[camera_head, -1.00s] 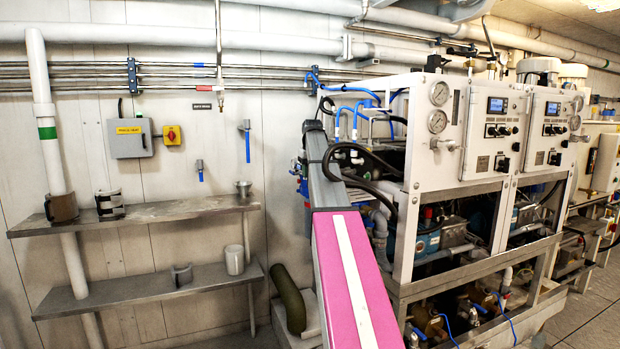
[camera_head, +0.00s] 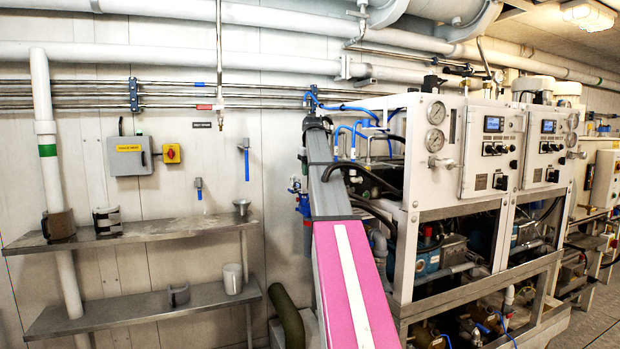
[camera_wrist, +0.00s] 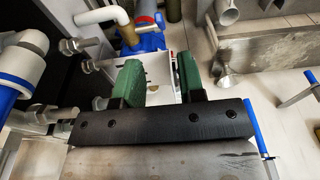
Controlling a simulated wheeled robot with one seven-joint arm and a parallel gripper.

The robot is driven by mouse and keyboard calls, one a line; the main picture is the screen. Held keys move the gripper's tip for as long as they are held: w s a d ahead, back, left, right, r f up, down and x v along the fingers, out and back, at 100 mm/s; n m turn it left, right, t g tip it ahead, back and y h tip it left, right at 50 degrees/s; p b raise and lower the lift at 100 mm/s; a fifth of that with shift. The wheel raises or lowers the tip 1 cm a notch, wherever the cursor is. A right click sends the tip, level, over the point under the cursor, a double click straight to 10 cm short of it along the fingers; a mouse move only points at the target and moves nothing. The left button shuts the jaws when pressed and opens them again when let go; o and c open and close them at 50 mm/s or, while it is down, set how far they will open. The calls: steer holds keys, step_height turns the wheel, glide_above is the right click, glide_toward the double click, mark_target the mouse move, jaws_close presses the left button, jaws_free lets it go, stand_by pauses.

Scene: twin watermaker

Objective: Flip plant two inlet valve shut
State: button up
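I cannot tell for sure which fitting is the plant two inlet valve. Blue fittings (camera_head: 304,203) show in the head view just left of my raised arm, partly hidden by it. In the wrist view a blue fitting with a white pipe (camera_wrist: 146,38) is beyond my fingers, and a blue and white pipe fitting (camera_wrist: 18,75) is at the left edge. My gripper (camera_wrist: 158,76) has two green fingers set apart, with nothing held between them and a pale surface behind. In the head view its fingers cannot be made out.
The white-framed watermaker (camera_head: 430,180) with gauges and panels stands right of my arm. Left, two wall shelves (camera_head: 160,230) hold cups. Blue-handled wall taps (camera_head: 246,160) hang above them; a blue handle (camera_wrist: 260,133) lies close to my gripper's right end. Pipes run along the wall.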

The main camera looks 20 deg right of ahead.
steer(key=f+t, duration=0.1)
steer(key=f, duration=0.3)
steer(key=f+t, duration=0.1)
steer(key=f, duration=0.2)
steer(key=f+t, duration=0.1)
steer(key=f, duration=0.3)
steer(key=shift+w+f, duration=0.3)
steer(key=shift+w, duration=0.05)
steer(key=shift+c, duration=0.3)
jaws_close()
